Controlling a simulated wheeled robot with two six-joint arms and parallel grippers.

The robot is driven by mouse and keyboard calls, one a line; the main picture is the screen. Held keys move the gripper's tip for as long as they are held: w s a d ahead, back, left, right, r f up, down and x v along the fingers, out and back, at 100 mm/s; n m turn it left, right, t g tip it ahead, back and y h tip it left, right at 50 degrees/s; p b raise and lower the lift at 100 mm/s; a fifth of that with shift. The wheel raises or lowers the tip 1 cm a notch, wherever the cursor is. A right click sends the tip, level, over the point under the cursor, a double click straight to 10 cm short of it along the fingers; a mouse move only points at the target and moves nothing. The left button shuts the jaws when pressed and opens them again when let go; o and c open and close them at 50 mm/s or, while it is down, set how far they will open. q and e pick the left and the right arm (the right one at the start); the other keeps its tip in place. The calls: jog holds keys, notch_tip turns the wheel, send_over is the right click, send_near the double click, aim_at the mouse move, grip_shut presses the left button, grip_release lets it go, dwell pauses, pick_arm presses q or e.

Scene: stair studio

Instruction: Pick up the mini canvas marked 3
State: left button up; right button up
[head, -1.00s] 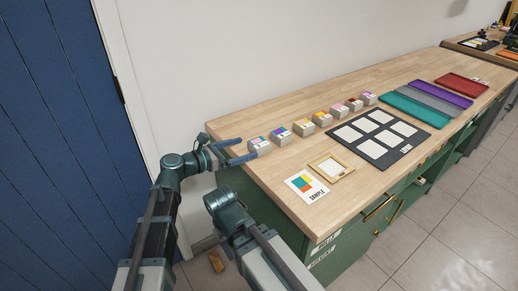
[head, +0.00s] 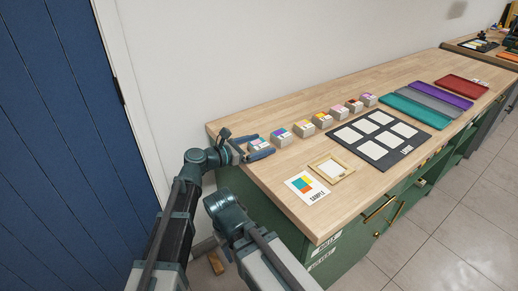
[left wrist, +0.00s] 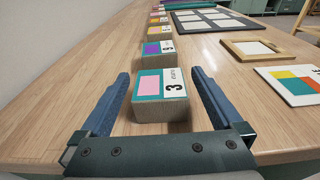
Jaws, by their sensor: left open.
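The mini canvas marked 3 (left wrist: 160,92) is a small block with a teal top, a pink patch and a white strip with the number 3. It also shows in the head view (head: 257,145), at the near left end of a row of similar blocks. My left gripper (left wrist: 160,90) is open, with one blue finger on each side of this block. Gaps show between the block and both fingers, so they look apart from it. In the head view my left gripper (head: 256,147) is low over the counter. My right gripper is hidden or out of frame.
Several other mini canvases (head: 303,128) run in a row behind it. A dark board with white squares (head: 398,146), a wooden frame (head: 345,175) and a sample card (head: 296,188) lie to the right. Trays (head: 425,112) are farther along. Bare counter lies left of the row.

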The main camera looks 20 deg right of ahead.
pick_arm(q)
jog(key=c, duration=1.4)
jog(key=shift+o, duration=0.2)
jog(key=shift+r, duration=0.15)
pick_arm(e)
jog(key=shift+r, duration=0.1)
